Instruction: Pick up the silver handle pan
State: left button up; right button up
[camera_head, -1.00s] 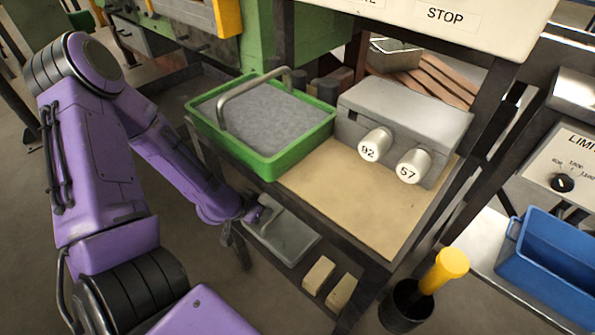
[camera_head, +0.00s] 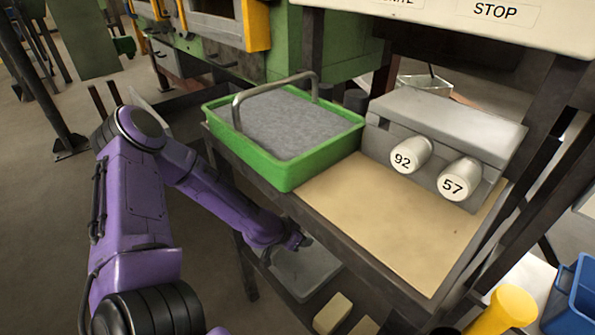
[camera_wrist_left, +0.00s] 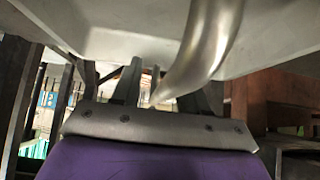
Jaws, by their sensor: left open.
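A grey pan (camera_head: 308,272) rests low under the worktop, partly hidden by the table edge and my arm. My left gripper (camera_head: 298,241) is at its near left side; the fingers are small in the head view. In the left wrist view, a thick curved silver handle (camera_wrist_left: 208,40) runs down in front of the pale grey pan wall (camera_wrist_left: 100,30). The open fingers of my left gripper (camera_wrist_left: 166,88) stand near the handle's lower end, which appears to lie between them. Whether they touch it I cannot tell. My right gripper is not in view.
A green tray (camera_head: 290,178) of grey granules with a silver hoop handle stands on the worktop (camera_head: 385,225). A grey box (camera_head: 450,120) with knobs marked 92 and 57 is beside it. Pale blocks (camera_head: 332,314) lie low, near the pan. The table edge overhangs my gripper.

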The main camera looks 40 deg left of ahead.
pick_arm(q)
grip_shut()
jog(key=shift+r, duration=0.1)
dwell(1.2)
